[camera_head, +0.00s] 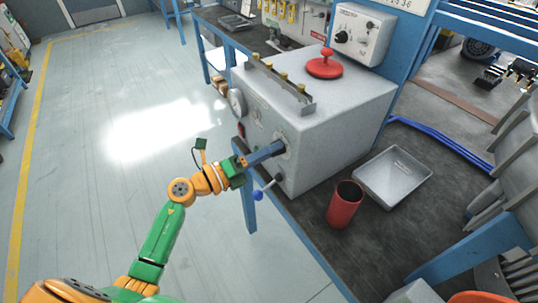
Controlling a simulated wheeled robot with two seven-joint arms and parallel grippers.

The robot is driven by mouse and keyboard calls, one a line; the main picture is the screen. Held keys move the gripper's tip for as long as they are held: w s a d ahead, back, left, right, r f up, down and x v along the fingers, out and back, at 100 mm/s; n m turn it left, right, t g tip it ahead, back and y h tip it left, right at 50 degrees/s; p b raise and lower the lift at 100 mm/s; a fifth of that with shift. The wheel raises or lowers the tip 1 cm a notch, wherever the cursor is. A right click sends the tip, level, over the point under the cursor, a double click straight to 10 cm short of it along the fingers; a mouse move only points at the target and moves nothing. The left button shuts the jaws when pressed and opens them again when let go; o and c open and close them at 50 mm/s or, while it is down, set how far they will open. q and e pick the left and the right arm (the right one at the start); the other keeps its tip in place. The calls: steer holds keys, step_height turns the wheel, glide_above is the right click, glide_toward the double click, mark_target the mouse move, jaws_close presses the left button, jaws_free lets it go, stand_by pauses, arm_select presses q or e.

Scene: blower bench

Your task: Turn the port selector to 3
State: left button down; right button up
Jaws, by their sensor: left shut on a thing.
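A grey box-shaped unit (345,120) stands on the dark bench top. On its front face is a round dial (282,142), which I take to be the port selector. My left gripper (272,151) reaches in from the left and is shut on the knob at this dial. The fingers cover most of the knob, so its pointer and the number it stands at cannot be read. My right gripper is not in view.
A round gauge (237,102) is on the same face. A red cup (344,204) and a grey tray (393,176) stand right of the unit. Floor at left is clear.

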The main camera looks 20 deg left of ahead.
arm_select(q)
steer(key=shift+a+r+m+b, duration=0.1)
steer(key=shift+m+b, duration=3.25)
steer(key=shift+m, duration=2.75)
steer(key=shift+r, duration=0.1)
steer(key=shift+c, duration=2)
jaws_free()
steer(key=shift+f, duration=0.2)
